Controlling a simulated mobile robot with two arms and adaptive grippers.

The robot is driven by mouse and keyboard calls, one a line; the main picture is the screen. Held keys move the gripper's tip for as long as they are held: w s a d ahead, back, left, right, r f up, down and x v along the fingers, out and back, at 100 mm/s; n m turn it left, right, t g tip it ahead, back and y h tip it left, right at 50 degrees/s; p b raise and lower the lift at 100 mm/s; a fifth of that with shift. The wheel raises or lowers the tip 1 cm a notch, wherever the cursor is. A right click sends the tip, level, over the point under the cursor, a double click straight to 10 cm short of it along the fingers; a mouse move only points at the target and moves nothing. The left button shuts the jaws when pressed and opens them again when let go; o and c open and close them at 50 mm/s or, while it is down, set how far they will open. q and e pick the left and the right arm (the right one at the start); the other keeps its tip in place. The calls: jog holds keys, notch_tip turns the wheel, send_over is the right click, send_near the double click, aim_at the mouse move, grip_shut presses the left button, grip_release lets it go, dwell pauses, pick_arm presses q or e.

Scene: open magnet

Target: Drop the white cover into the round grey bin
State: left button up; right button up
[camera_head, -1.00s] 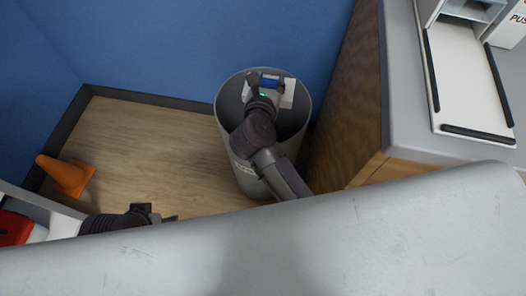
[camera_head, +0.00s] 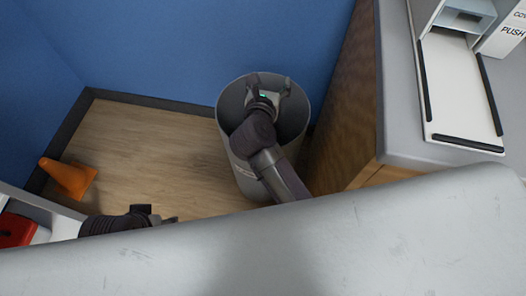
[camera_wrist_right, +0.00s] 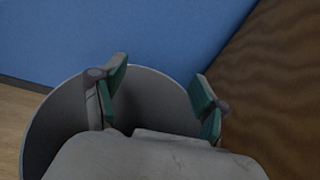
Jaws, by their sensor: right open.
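The round grey bin (camera_head: 243,178) stands on the floor against the blue wall, left of the wooden cabinet. My right gripper (camera_head: 269,82) is open and empty over the bin's mouth, fingers toward its far side. In the right wrist view the gripper (camera_wrist_right: 158,86) is spread in front of the bin's inner wall (camera_wrist_right: 60,125). The white cover is not visible now; my right arm and gripper hide much of the bin's inside. My left gripper (camera_head: 160,216) is low at the left, partly hidden, and its opening is unclear.
An orange cone (camera_head: 68,178) stands on the wood floor at the left. A wooden cabinet (camera_head: 345,110) with a grey top is close to the bin's right. A white device (camera_head: 460,85) stands on that top. Bare floor lies left of the bin.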

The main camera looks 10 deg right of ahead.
jog(key=s+d+r+p, duration=0.1)
jog(key=s+r+p, duration=0.1)
jog(key=r+p, duration=0.4)
jog(key=s+d+r+p, duration=0.2)
jog(key=r+p, duration=0.5)
jog(key=r, duration=0.5)
jog(key=s+d+r+m+h+p, duration=0.1)
jog(key=s+d+r+p, duration=0.1)
jog(key=r+p, duration=0.5)
notch_tip(320, 180, up, 2)
jog(key=shift+s+r, duration=0.1)
jog(key=shift+s, duration=0.4)
